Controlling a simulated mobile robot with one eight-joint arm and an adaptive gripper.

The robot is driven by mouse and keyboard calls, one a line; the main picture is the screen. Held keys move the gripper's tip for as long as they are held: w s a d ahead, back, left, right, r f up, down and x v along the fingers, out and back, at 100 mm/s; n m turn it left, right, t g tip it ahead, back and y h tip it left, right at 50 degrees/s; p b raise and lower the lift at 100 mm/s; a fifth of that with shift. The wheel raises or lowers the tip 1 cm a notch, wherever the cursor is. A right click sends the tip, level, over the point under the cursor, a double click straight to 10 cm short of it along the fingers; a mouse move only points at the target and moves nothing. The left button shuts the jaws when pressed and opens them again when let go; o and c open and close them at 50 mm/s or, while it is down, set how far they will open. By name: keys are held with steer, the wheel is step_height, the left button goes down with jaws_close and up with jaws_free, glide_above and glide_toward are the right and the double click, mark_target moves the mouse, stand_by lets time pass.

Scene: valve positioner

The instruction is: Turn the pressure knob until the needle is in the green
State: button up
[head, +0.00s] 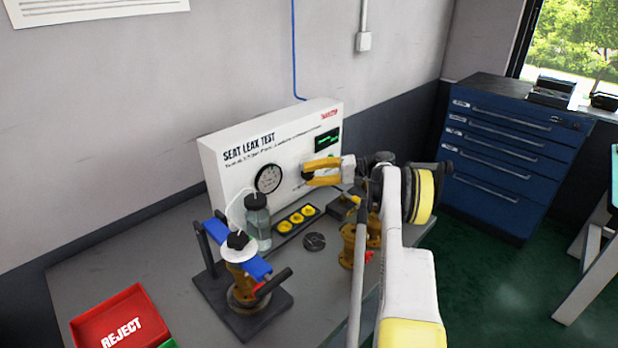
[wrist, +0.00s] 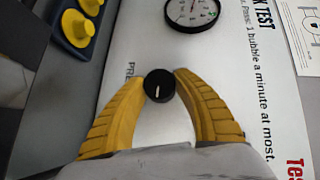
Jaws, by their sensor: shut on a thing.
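The pressure knob (wrist: 159,86) is black with a white pointer line, on the front of the white Seat Leak Test panel (head: 222,178). My gripper (wrist: 159,88) has its yellow fingers closed on the knob, one on each side. In the head view my gripper (head: 307,173) reaches the panel front from the right and covers most of the knob. The round pressure gauge (head: 268,178) is left of the knob in the head view. It also shows at the top of the wrist view (wrist: 192,10), partly cut off. Its needle and green band are too small to read surely.
A clear bottle (head: 258,222) and a clamped brass valve (head: 243,284) stand at left. Another brass valve (head: 349,245) is below my arm. A red reject tray (head: 115,318) sits at front left.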

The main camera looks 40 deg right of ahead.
stand_by(0.4)
steer(key=o, duration=1.2)
steer(key=shift+w+a, duration=0.1)
steer(key=shift+c, duration=0.2)
steer(key=v, duration=1.2)
steer(key=shift+f, duration=0.1)
